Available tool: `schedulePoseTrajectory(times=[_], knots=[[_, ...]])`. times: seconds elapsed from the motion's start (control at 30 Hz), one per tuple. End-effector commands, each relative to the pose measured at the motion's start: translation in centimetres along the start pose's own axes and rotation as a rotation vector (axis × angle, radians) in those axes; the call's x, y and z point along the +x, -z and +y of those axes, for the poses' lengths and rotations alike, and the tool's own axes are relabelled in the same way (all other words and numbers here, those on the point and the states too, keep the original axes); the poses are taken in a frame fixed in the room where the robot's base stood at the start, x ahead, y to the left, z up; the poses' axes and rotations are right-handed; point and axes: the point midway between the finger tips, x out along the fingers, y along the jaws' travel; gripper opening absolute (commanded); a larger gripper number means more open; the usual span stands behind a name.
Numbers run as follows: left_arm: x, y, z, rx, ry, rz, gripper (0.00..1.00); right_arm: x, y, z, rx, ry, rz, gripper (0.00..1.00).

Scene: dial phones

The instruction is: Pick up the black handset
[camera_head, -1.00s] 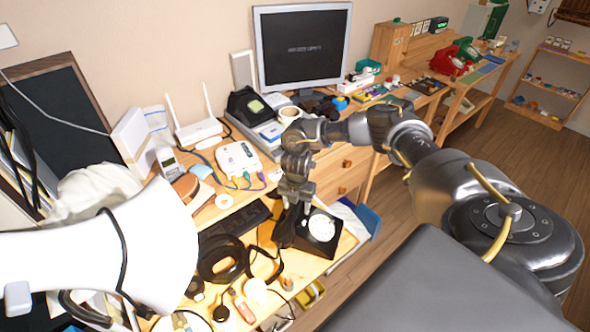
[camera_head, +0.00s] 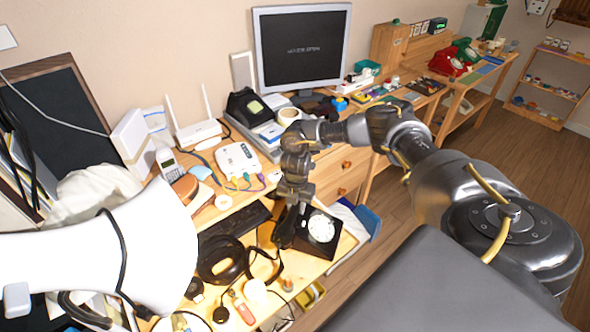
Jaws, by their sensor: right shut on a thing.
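The black dial phone (camera_head: 321,229), with a white dial, sits on the wooden desk near its front edge. The black handset (camera_head: 286,231) is at the left side of the phone, below my right gripper. My right gripper (camera_head: 293,207) points down and is shut on the handset. The fingertips are small and dark against it, and I cannot tell whether the handset is clear of the phone. My left gripper is not in view.
Black headphones (camera_head: 221,259) and small items crowd the desk left of the phone. A dark keyboard (camera_head: 236,221) lies behind them. A white router box (camera_head: 238,158) and a monitor (camera_head: 301,47) stand farther back. A large white curved object (camera_head: 120,250) blocks the left foreground.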

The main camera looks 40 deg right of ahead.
Motion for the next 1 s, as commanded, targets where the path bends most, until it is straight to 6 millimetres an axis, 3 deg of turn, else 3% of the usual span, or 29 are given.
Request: schedulePoseTrajectory(times=[0.17,0.27,0.53,0.8,1.0], knots=[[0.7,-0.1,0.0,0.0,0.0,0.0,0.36,-1.3,0.0,0.1,-0.001,-0.005,-0.001,0.0],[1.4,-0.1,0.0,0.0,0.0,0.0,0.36,-3.1,0.0,0.2,-0.003,-0.007,-0.001,0.0],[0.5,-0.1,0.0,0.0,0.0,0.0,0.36,-9.8,5.3,-0.6,-0.01,-0.006,-0.004,0.0],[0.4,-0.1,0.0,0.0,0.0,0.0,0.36,-11.8,11.2,-1.4,-0.009,-0.003,-0.002,0.0],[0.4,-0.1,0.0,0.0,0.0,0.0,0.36,-12.7,13.4,-1.7,-0.004,-0.002,-0.001,0.0]])
